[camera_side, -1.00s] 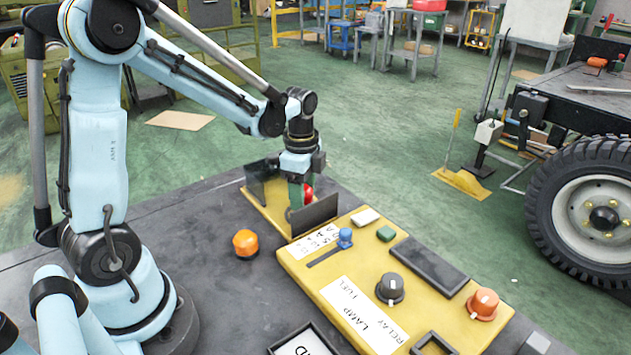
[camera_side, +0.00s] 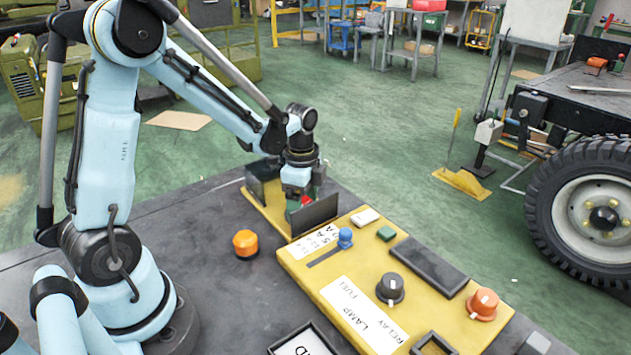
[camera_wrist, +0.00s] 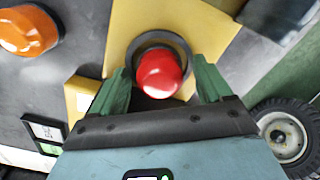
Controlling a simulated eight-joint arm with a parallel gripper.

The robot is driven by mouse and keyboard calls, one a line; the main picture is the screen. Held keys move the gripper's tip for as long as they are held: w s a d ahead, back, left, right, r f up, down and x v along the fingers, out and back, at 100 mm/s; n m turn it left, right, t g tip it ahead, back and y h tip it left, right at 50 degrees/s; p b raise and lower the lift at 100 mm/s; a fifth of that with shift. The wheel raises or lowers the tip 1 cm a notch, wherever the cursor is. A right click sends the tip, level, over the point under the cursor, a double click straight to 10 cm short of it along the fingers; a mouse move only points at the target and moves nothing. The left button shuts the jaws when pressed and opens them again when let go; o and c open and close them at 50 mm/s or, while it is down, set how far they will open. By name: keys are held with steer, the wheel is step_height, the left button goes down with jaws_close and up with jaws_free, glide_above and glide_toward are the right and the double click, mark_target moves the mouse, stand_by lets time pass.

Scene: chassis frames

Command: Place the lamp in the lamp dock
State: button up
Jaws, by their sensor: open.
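An orange dome (camera_side: 246,243) on a dark base, which looks like a lamp, stands on the grey table left of the yellow panel (camera_side: 330,262). It also shows in the wrist view (camera_wrist: 28,30). My gripper (camera_side: 302,200) is down between the dark upright plates of a yellow base, apart from the orange dome. In the wrist view, its green fingers (camera_wrist: 165,84) are open on either side of a red round knob (camera_wrist: 159,74) with a dark ring behind it. I cannot tell whether they touch the knob. A printed label (camera_side: 362,315) on the panel includes "LAMP"; I cannot tell which holder is the lamp dock.
A dark upright plate (camera_side: 314,215) stands close to my gripper's near side. The panel carries a blue slider knob (camera_side: 345,237), a black knob (camera_side: 390,288), an orange knob (camera_side: 483,303) and a square black frame (camera_side: 432,345). The table around the orange dome is clear.

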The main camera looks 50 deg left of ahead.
mark_target(303, 199)
steer(key=shift+r, duration=0.1)
step_height(303, 199, up, 12)
steer(key=s+d+n+t, duration=0.7)
steer(key=d+n, duration=0.1)
steer(key=n, duration=0.3)
steer(key=shift+d+f+n, duration=0.15)
steer(key=shift+f+n, duration=0.1)
steer(key=shift+n, duration=0.05)
steer(key=shift+s, duration=0.1)
stand_by(0.9)
